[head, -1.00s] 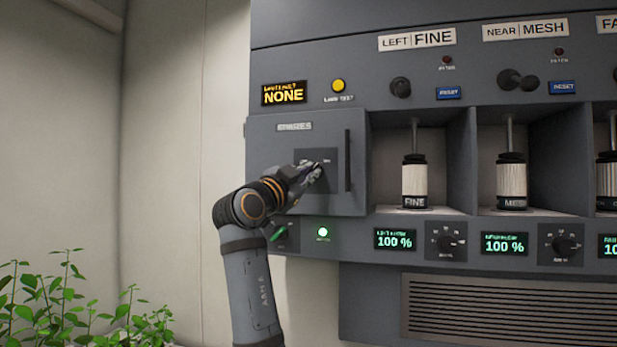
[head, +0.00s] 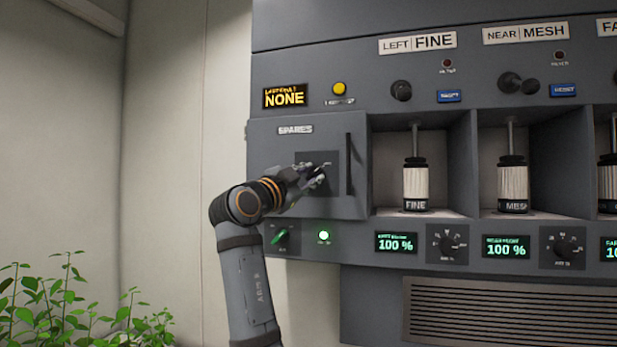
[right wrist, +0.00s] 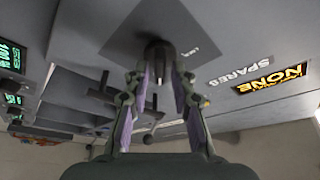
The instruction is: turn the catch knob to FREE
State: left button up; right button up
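The catch knob (right wrist: 158,52) is dark and sits on a square dark plate on the grey SPARES door (head: 275,190). My right gripper (head: 318,172) is at this plate and partly covers the knob in the head view. In the right wrist view my right gripper (right wrist: 160,78) has its two fingers apart, one on each side of the knob. The fingers look open around it; firm contact does not show. The small lettering beside the knob is too blurred to read, and its exact setting is unclear. My left gripper is not in view.
A vertical door handle (head: 348,163) stands close right of the knob. Below are a green-lit switch (head: 281,237) and a green lamp (head: 323,236). Bays with FINE (head: 415,185) and MESH cartridges lie right. Leafy plants (head: 75,310) stand lower left.

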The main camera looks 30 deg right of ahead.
jog(key=shift+o, duration=0.2)
jog(key=shift+a, duration=0.1)
jog(key=v, duration=0.7)
jog(key=shift+s+a+f, duration=0.1)
